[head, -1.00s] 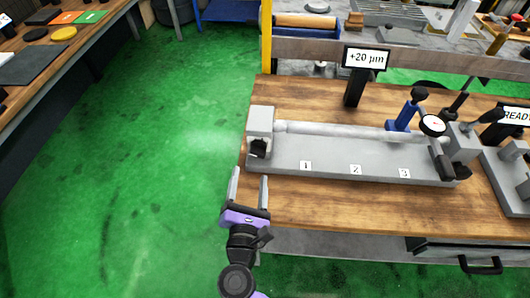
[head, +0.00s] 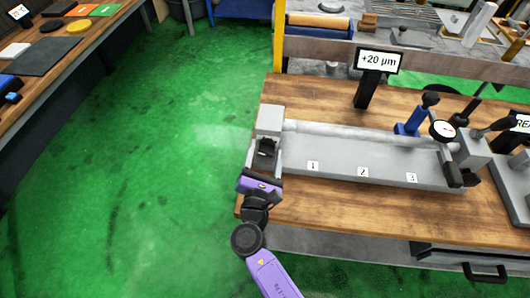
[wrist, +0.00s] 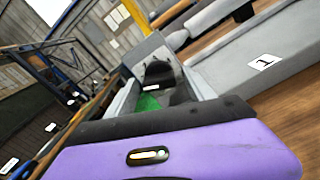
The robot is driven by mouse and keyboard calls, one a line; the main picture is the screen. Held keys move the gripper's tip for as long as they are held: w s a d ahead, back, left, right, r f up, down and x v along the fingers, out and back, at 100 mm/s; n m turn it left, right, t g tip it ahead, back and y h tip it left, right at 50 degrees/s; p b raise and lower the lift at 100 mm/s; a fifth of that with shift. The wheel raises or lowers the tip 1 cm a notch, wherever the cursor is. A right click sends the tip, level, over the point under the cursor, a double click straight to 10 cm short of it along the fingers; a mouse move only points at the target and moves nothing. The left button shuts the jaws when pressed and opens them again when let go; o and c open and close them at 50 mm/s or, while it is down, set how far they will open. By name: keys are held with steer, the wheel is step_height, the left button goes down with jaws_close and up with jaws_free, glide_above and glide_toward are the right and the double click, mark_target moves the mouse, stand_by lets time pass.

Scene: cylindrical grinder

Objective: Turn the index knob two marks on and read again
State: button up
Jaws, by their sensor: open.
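The dark index knob (head: 266,146) is on the front of the grey block at the left end of the bench fixture (head: 350,170). In the wrist view the knob (wrist: 159,73) lies between my finger tips. My gripper (head: 266,154) is open, with one finger on each side of the knob; I cannot tell whether either finger touches it. The display (head: 379,61) reads +20 µm. The knob's marks are too small to read.
Labels 1 (head: 313,166), 2 (head: 362,172) and 3 (head: 411,178) run along the fixture's front. A partly cut-off sign (head: 522,123) stands at the right. Green floor (head: 130,180) is clear left of the wooden bench.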

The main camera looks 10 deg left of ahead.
steer(key=c, duration=1.3)
steer(key=shift+c, duration=0.2)
steer(key=shift+f, duration=0.1)
steer(key=m+b, duration=0.1)
steer(key=b, duration=0.1)
steer(key=m+b, duration=0.2)
steer(key=shift+f+m, duration=0.2)
steer(key=shift+m, duration=0.1)
steer(key=m+b, duration=0.5)
steer(key=shift+a+b, duration=0.1)
steer(key=shift+b, duration=0.25)
steer(key=m+b, duration=0.5)
steer(key=shift+r+m, duration=0.15)
steer(key=shift+m, duration=0.25)
steer(key=shift+r+m+b, duration=0.25)
steer(key=shift+m+b, duration=1.45)
steer(key=shift+b, duration=0.1)
